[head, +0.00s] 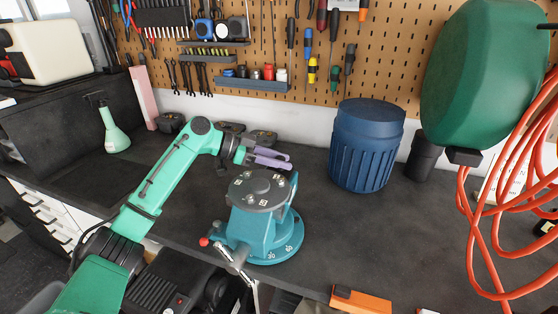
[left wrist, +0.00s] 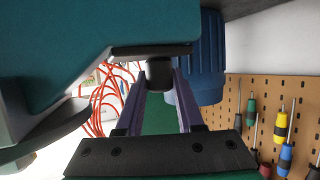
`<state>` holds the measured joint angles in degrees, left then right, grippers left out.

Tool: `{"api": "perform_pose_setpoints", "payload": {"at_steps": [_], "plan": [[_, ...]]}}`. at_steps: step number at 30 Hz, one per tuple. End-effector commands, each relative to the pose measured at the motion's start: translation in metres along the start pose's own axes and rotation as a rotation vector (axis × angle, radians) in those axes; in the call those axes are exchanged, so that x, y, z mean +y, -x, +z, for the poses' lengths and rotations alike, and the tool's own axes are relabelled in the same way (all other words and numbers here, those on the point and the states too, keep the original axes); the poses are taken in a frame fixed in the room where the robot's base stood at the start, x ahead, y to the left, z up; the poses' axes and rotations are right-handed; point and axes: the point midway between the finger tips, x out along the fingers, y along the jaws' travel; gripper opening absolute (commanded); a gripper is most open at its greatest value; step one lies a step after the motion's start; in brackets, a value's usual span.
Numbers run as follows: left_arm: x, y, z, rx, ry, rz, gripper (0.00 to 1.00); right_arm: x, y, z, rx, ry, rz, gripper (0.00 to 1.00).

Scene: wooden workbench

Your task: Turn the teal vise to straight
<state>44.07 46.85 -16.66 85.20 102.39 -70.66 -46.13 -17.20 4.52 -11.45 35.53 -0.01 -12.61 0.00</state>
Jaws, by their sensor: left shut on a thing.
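The teal vise (head: 262,225) stands on the bench on a round swivel base with white angle marks; its body sits turned at an angle I cannot read. It has a dark round top and a red-tipped handle at the lower left. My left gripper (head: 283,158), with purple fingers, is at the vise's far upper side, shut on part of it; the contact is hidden. In the left wrist view the vise (left wrist: 70,50) fills the upper left, and a dark cylinder shows between the fingers (left wrist: 160,95). My right gripper is not in view.
A blue ribbed barrel (head: 365,150) stands to the right, with a black can (head: 422,158) beside it. A green reel (head: 480,75) with orange hose (head: 480,230) hangs at the right. An orange box (head: 360,300) lies at the front edge. A pegboard with tools (head: 380,50) is behind.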

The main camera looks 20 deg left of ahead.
Motion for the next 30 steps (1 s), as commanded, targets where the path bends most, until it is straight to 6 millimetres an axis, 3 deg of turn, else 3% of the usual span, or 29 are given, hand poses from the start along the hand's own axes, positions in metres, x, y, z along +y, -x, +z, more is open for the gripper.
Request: {"api": "perform_pose_setpoints", "payload": {"at_steps": [3,4,6,15,19,30], "plan": [[0.001,-0.001,0.000,-0.001,0.002,0.002,0.00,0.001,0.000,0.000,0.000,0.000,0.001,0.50],[0.001,-0.001,0.000,-0.001,0.002,0.002,0.48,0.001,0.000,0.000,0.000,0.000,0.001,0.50],[0.001,-0.001,0.000,-0.001,0.001,0.001,0.67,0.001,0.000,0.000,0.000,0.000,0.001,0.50],[0.000,0.001,0.001,-0.001,0.001,0.000,0.67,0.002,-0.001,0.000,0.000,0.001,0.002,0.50],[-0.001,0.014,0.003,-0.001,0.000,-0.002,0.67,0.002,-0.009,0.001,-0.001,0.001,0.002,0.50],[-0.001,0.117,0.004,-0.001,0.000,-0.003,0.67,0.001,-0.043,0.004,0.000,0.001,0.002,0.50]]}}
